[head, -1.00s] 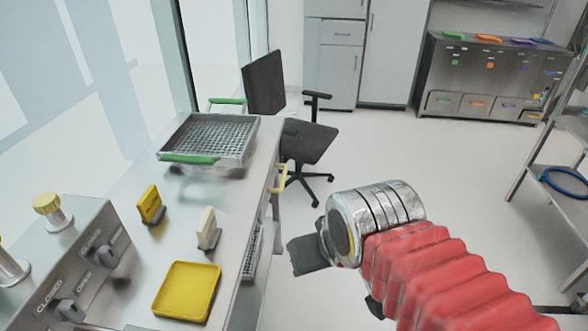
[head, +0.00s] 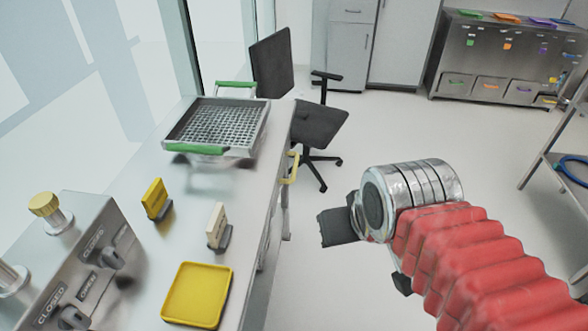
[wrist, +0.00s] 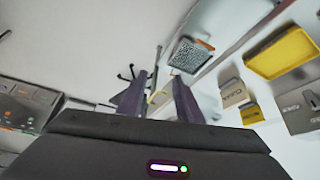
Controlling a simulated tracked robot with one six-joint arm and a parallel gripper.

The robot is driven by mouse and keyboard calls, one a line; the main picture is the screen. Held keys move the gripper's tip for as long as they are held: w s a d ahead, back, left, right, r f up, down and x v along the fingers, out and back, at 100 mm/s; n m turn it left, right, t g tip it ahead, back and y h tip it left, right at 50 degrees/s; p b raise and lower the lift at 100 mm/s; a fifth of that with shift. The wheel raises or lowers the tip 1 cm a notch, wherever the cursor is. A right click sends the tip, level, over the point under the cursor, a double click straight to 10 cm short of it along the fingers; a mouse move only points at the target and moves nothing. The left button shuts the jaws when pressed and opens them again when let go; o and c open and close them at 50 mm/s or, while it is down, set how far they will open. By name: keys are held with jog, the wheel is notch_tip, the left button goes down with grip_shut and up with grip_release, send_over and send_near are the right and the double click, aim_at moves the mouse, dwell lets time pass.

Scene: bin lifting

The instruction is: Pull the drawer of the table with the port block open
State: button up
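The table with the port block (head: 85,262) runs along the left in the head view. The block carries knobs marked CLOSED and OPEN. A yellow handle (head: 292,168) sticks out from the table's right side, near its far end. It also shows in the wrist view (wrist: 155,97), between my fingers and beyond them. My gripper (head: 335,228) hangs over the floor to the right of the table, apart from the handle. In the wrist view my gripper (wrist: 161,80) has its two dark fingers spread with nothing held. Most of the drawer front is too steeply angled to make out.
A mesh basket with green handles (head: 215,125), a yellow tray (head: 197,294), a yellow card (head: 155,198) and a white card (head: 216,225) stand on the table. An office chair (head: 318,125) stands beyond the handle.

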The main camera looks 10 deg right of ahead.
jog(key=w+d+f+n+t, duration=0.2)
jog(key=w+d+n, duration=0.15)
jog(key=w, duration=0.65)
jog(key=w+d+f+n+t+h, duration=0.1)
jog(key=w+d+f+n, duration=0.2)
jog(key=w, duration=0.6)
jog(key=w+d+f+n+t, duration=0.1)
jog(key=w+d+n+t, duration=0.3)
jog(key=w, duration=0.6)
jog(key=w+a+f+n+y, duration=0.1)
jog(key=w+f+n+y, duration=0.1)
jog(key=w+f+n, duration=0.3)
jog(key=n+t+y, duration=0.2)
jog(key=n+y, duration=0.4)
jog(key=n, duration=0.3)
send_near(294, 168)
jog(key=shift+s+d+f, duration=0.15)
jog(key=shift+s+d, duration=0.4)
jog(key=shift+d, duration=0.05)
jog(key=shift+s+d+f, duration=0.15)
jog(key=shift+s+d, duration=0.4)
jog(key=shift+d, duration=0.05)
jog(key=shift+y, duration=0.3)
jog(key=x, duration=1.3)
jog(key=shift+w+a+f, duration=0.15)
jog(key=shift+w+a, duration=0.05)
jog(key=shift+w, duration=0.15)
